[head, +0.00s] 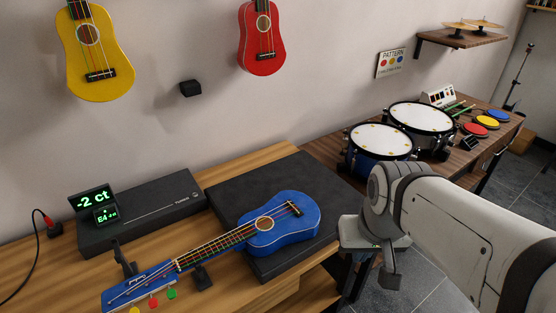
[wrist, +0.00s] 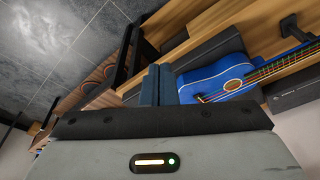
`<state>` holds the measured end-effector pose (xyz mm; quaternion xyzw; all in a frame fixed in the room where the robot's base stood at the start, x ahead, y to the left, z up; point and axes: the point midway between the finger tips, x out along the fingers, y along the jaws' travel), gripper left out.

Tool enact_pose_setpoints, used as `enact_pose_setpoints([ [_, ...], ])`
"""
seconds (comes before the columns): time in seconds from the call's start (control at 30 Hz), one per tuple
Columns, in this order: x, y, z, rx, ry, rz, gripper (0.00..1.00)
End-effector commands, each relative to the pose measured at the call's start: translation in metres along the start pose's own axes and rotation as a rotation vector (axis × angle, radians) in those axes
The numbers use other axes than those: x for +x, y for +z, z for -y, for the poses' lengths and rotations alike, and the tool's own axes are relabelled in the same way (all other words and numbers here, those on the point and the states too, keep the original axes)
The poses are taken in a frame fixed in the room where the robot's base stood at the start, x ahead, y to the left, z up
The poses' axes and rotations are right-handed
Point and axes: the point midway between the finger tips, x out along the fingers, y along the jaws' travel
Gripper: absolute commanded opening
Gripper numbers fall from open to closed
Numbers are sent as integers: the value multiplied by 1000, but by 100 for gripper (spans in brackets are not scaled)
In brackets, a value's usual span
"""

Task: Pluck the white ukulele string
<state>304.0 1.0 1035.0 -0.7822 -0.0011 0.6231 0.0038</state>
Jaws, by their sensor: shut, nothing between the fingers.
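The blue ukulele (head: 285,232) lies face up on a black pad on the wooden bench in the head view, its neck pointing to the lower left. Thin coloured strings run along its neck (head: 215,247); they are too fine for me to pick out the white one surely. The headstock carries yellow, red and green pegs. In the wrist view the ukulele body (wrist: 215,80) shows right of my fingers. My gripper (head: 391,279) is shut and empty, to the right of the ukulele and apart from it, beyond the pad. Its fingers show in the wrist view (wrist: 158,84).
The black pad (head: 245,187) lies under the ukulele body. A tuner display (head: 92,201) reading "-2 ct" stands on a black box (head: 150,222) behind the neck. Drums (head: 380,141) stand on another bench behind my arm. Yellow (head: 105,65) and red (head: 262,45) ukuleles hang on the wall.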

Motion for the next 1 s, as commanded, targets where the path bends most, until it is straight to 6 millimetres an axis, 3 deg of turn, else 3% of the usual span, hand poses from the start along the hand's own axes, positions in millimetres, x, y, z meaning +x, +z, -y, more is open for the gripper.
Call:
enact_pose_setpoints([
  [0.17,4,-26,31,128,-133,10,0],
  [0.4,18,-111,106,622,-458,58,0],
  [0.5,29,-151,128,866,-561,89,0],
  [0.6,44,-185,142,1100,-631,119,0],
  [0.73,63,-216,150,1343,-680,149,0],
  [1.0,83,-239,152,1555,-706,170,0],
])
